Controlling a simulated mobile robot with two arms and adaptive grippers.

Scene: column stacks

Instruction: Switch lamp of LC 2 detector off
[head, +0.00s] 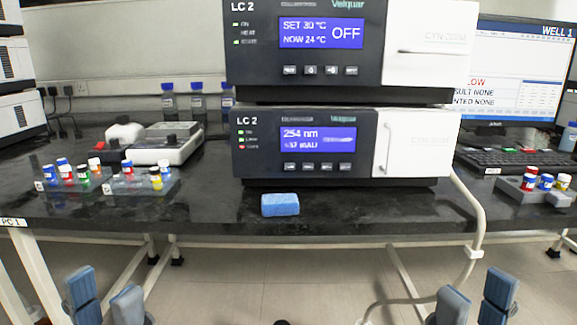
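The LC 2 detector (340,168) is the lower unit of the middle stack in the head view. Its blue display (318,139) reads 254 nm, with a smaller, blurred second line that seems to be in mAU. A row of small buttons (315,167) lies below the display, labels too small to read. My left gripper (105,295) and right gripper (473,295) are low in front of the bench, apart from the detector. Both are open and empty.
Another LC 2 unit (335,65), showing OFF, sits on the detector. A blue sponge-like block (280,205) lies before it on the black bench (340,210). Vial racks (140,185) stand left, another (535,190) right. A pale tube (478,225) hangs over the front edge.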

